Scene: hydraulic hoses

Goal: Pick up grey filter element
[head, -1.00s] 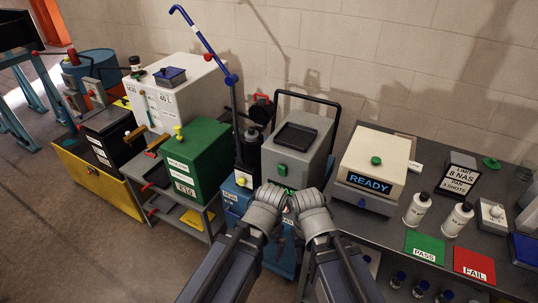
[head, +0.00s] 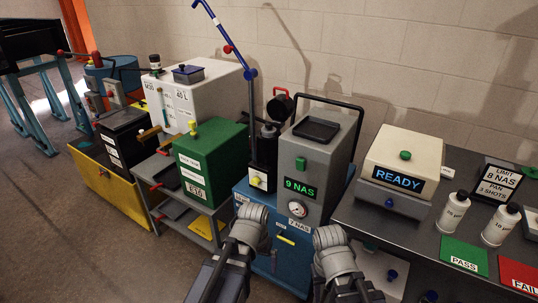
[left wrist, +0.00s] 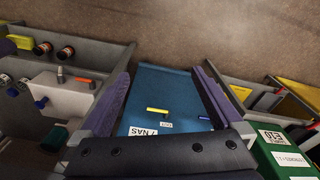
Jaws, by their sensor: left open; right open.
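I cannot make out a grey filter element in either view. A grey filter unit (head: 313,160) with a green "9 NAS" display and a round gauge stands on a blue cart (head: 290,258).
A bench (head: 420,225) at the right holds a READY tester (head: 398,170), two white bottles, and PASS and FAIL cards. A green E10 box (head: 208,160) stands on a shelf at the left. A white 40 L tank (head: 195,95) stands behind it.

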